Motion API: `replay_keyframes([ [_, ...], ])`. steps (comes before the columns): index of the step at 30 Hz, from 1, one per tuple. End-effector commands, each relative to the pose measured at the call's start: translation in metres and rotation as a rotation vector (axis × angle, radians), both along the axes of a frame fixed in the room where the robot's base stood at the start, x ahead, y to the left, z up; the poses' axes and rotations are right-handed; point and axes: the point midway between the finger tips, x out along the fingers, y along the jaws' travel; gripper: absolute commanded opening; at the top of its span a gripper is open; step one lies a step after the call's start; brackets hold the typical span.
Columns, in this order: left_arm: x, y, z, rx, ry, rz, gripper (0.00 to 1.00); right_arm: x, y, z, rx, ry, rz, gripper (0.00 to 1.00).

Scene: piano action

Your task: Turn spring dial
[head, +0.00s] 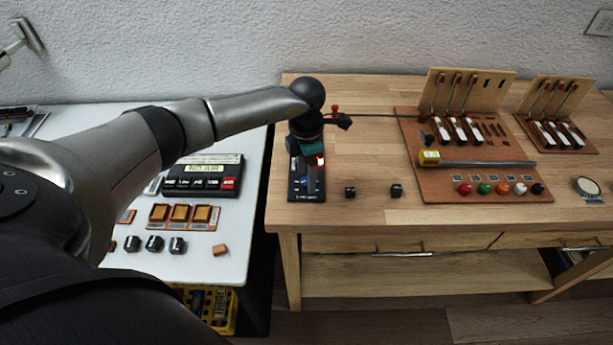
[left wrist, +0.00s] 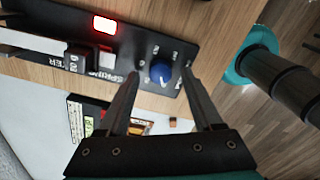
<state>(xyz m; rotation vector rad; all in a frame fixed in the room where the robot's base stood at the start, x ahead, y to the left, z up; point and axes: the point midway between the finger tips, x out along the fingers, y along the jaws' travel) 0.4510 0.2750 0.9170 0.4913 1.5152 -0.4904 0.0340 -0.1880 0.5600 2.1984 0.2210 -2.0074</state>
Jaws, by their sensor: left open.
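The spring dial (left wrist: 161,72) is a round blue knob with a white pointer mark, on a black panel (left wrist: 48,18) lettered "SPRING". In the head view the panel (head: 306,193) lies at the left end of the wooden bench, and the blue dial (head: 304,183) shows small on it. My left gripper (left wrist: 160,78) is open, with one finger on each side of the dial in the left wrist view. I cannot tell whether the fingers touch it. In the head view my left gripper (head: 306,165) is above the panel and hides part of it. My right gripper is not in view.
A red lamp (left wrist: 105,24) glows on the panel. Two small black blocks (head: 350,192) stand right of it on the bench (head: 360,222). A brown board (head: 480,185) with hammers and coloured knobs lies farther right. A white table (head: 205,265) with a display box (head: 203,177) is at left.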

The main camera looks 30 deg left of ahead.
Motion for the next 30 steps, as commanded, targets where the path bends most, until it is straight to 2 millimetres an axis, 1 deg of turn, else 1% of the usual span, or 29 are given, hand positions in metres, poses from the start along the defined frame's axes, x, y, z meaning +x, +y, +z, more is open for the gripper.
replay_keyframes([
  [1,-0.0002,-0.0005,-0.005,0.0,0.001,0.0,0.67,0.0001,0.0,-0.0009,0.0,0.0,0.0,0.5],
  [4,-0.0001,-0.0006,-0.0098,-0.001,0.001,0.0,0.67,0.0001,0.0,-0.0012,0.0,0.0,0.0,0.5],
  [13,-0.0001,-0.0004,-0.0111,-0.001,-0.001,-0.001,0.67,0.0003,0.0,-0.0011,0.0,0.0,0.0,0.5],
  [30,0.0,-0.0003,-0.0106,-0.001,-0.001,0.0,0.03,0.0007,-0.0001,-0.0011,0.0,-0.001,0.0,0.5],
])
